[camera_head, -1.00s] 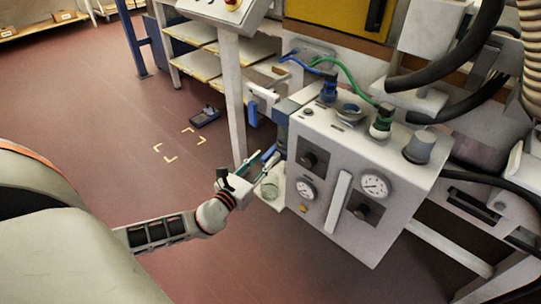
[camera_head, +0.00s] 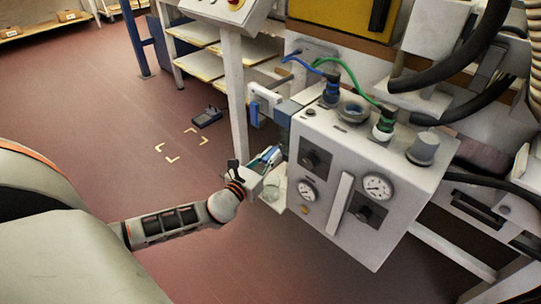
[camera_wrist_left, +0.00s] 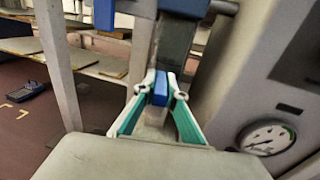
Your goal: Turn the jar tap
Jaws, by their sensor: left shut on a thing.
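My left gripper (camera_head: 270,156) reaches in from the left to the near left side of a white machine box (camera_head: 345,205). In the left wrist view its green-lined fingers (camera_wrist_left: 160,88) are shut on a small blue tap lever (camera_wrist_left: 160,91), one finger on each side. The lever sits below a grey block (camera_wrist_left: 176,42) that hangs from the pipework. In the head view the lever is largely hidden by the fingers. My right gripper is not in view.
A second blue lever (camera_head: 254,113) sits on a pipe up and to the left. Gauges (camera_head: 377,187) and black knobs are on the box front. A grey post (camera_head: 234,100) stands close behind the gripper. The floor (camera_head: 90,130) on the left is mostly clear.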

